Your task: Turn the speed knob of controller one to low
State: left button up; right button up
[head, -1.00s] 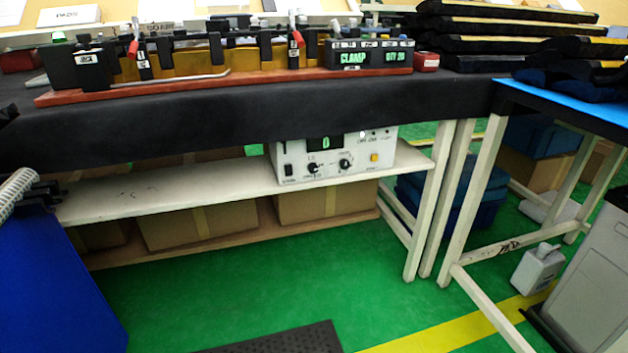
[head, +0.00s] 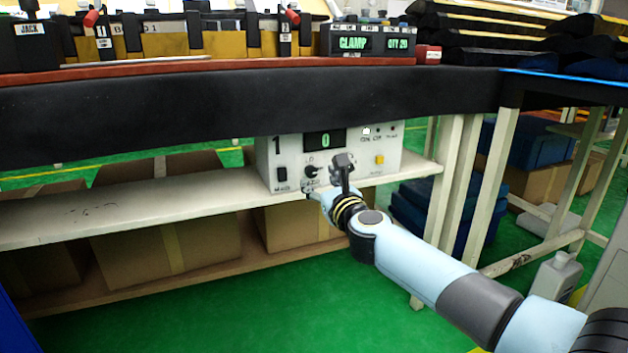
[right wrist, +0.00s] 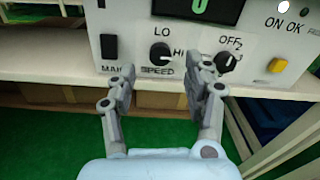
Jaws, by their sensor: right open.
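Controller one (head: 290,150) is a white box marked 1 on the shelf under the table; its display (head: 325,140) reads 0. Its black speed knob (head: 311,171) has LO above it and HI to its right. In the right wrist view the speed knob (right wrist: 160,53) shows between the fingertips, above the SPEED label; I cannot tell its exact pointer direction. My right gripper (right wrist: 166,74) is open and empty, its fingers on either side of the knob in that view, apparently short of the panel. In the head view my right gripper (head: 340,172) covers part of the panel. My left gripper is not in view.
A second knob (right wrist: 228,61) with OFF and 2 labels sits close to the right finger. A black switch (right wrist: 109,46) is on the left and an orange button (right wrist: 279,65) on the right. The black-covered table edge (head: 230,110) overhangs the shelf (head: 130,214).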

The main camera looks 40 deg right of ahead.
aim_at(312, 173)
jog(key=x, duration=0.3)
jog(key=shift+w+d+f+b, duration=0.1)
jog(key=shift+w+f+b, duration=0.05)
jog(key=shift+w+b, duration=0.25)
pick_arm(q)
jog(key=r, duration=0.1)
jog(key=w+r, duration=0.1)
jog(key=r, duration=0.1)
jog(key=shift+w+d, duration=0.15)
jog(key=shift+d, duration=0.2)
pick_arm(e)
jog(key=shift+w, duration=0.3)
grip_shut()
